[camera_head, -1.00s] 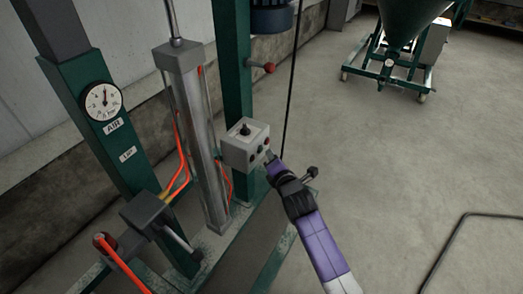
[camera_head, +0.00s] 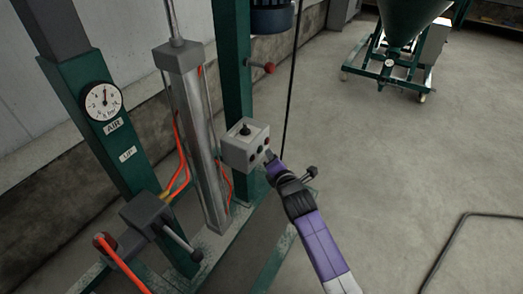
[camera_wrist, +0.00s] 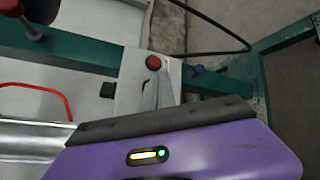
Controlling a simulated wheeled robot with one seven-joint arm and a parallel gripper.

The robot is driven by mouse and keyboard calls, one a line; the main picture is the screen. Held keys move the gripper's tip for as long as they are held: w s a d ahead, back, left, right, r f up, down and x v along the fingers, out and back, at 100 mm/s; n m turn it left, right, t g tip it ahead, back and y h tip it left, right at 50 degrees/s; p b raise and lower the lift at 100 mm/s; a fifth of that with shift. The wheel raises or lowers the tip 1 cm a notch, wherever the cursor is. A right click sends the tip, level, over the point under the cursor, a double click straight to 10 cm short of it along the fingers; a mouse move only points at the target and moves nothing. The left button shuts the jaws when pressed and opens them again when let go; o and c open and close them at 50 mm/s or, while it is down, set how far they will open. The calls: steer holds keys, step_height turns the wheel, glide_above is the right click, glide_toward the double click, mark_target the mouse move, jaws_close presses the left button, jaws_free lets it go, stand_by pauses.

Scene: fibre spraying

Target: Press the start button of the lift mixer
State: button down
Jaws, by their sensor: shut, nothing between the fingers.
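The lift mixer's grey control box (camera_head: 240,150) is fixed to the green post. It has a black lever on top and a red button (camera_head: 267,141) and dark buttons (camera_head: 258,151) on its front. My gripper (camera_head: 269,156) is shut and empty, its tips right at the box front, close to the dark buttons; I cannot tell whether they touch. In the wrist view the shut grey fingers (camera_wrist: 157,90) lie over the box face, beside the red button (camera_wrist: 154,62). The fingers may hide another button.
A metal cylinder (camera_head: 197,140) with orange hoses and a green post with an air gauge (camera_head: 103,101) stand to the left. A black cable (camera_head: 291,80) hangs behind the box. A wheeled green hopper (camera_head: 400,30) stands at the back right. The concrete floor on the right is mostly clear.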

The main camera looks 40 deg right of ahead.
steer(key=shift+w+a, duration=0.15)
steer(key=shift+w, duration=0.2)
steer(key=shift+w+a, duration=0.15)
steer(key=shift+w, duration=0.25)
stand_by(0.7)
steer(key=shift+s+r, duration=0.1)
steer(key=shift+s, duration=0.05)
steer(key=shift+s+d+p, duration=0.3)
steer(key=shift+s+p, duration=0.35)
steer(key=shift+p, duration=0.2)
steer(key=s+p, duration=0.1)
steer(key=p, duration=0.1)
steer(key=s+d+p, duration=0.1)
steer(key=s+p, duration=0.2)
steer(key=p, duration=0.1)
steer(key=shift+s+d, duration=0.35)
stand_by(0.8)
